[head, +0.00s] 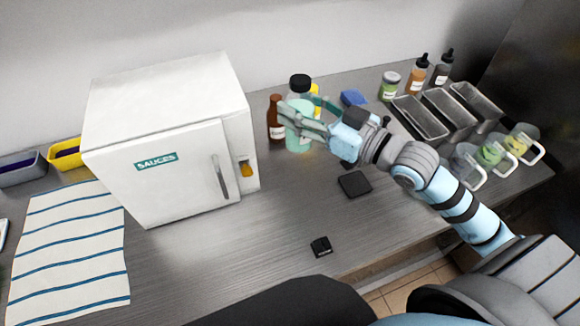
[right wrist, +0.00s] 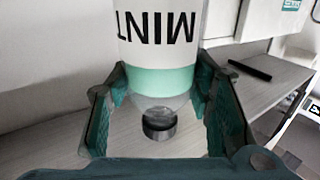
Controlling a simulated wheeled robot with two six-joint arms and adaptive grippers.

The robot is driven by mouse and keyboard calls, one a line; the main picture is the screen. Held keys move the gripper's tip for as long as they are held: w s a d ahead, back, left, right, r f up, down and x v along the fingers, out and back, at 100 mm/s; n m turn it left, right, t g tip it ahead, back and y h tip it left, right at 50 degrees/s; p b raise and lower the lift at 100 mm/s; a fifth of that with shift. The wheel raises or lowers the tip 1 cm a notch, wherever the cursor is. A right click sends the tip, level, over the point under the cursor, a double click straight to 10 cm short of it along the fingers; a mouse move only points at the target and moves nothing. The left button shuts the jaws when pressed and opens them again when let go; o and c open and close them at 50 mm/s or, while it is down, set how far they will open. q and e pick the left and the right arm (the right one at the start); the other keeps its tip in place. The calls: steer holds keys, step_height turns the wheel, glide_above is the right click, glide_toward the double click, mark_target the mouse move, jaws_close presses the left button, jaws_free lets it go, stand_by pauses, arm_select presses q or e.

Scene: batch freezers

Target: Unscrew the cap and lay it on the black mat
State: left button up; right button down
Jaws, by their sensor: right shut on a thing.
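The mint-green bottle (head: 300,138) stands upright on the counter right of the white freezer, with its black cap (head: 300,81) on top. The black mat (head: 355,184) lies flat and bare in front of the bottle. My left gripper is not in view.
The white freezer (head: 165,145) stands left of the bottle. A brown bottle (head: 275,118) and a yellow item (head: 315,92) are close to it. Metal trays (head: 420,118) and jugs (head: 490,152) are at right. A small black object (head: 320,247) lies near the front edge.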

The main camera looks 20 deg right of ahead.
mark_target(308, 149)
steer(key=f+b, duration=0.1)
steer(key=f, duration=0.2)
steer(key=s+f+b, duration=0.1)
steer(key=f+b, duration=0.1)
steer(key=f, duration=0.1)
steer(key=f+b, duration=0.2)
steer(key=f, duration=0.1)
steer(key=shift+s, duration=0.15)
steer(key=f+b, duration=0.2)
steer(key=f, duration=0.1)
steer(key=f+b, duration=0.2)
steer(key=f, duration=0.2)
steer(key=f+b, duration=0.3)
steer(key=shift+s+d+f, duration=0.1)
steer(key=shift+s+f, duration=0.25)
steer(key=shift+s+r, duration=0.25)
steer(key=shift+s, duration=0.2)
steer(key=c, duration=1.2)
jaws_free()
steer(key=shift+f, duration=0.1)
steer(key=o, duration=0.4)
steer(key=shift+w, duration=0.2)
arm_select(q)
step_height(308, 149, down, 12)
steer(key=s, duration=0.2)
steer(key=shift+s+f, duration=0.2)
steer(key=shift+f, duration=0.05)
arm_select(e)
steer(key=shift+s, duration=0.1)
